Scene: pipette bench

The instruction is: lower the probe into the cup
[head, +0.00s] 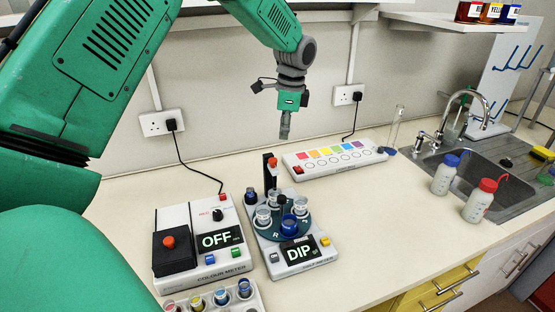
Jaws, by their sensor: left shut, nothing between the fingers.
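The dip unit (293,257) stands on the bench at the middle, with a lit "DIP" display. A black upright post (269,176) with a red top rises behind the plate. A dark round-ended part (282,199), perhaps the probe, shows among the cups; I cannot tell its height over them. My left gripper (284,132) points down, shut and empty, well above and behind the unit. My right gripper is out of view.
A colour meter (208,275) reading "OFF" stands left of the unit. A vial rack (215,303) is at the front. A strip with coloured squares (335,160) lies behind right. Two bottles (447,175) stand by the sink (515,175). Bench right of the unit is clear.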

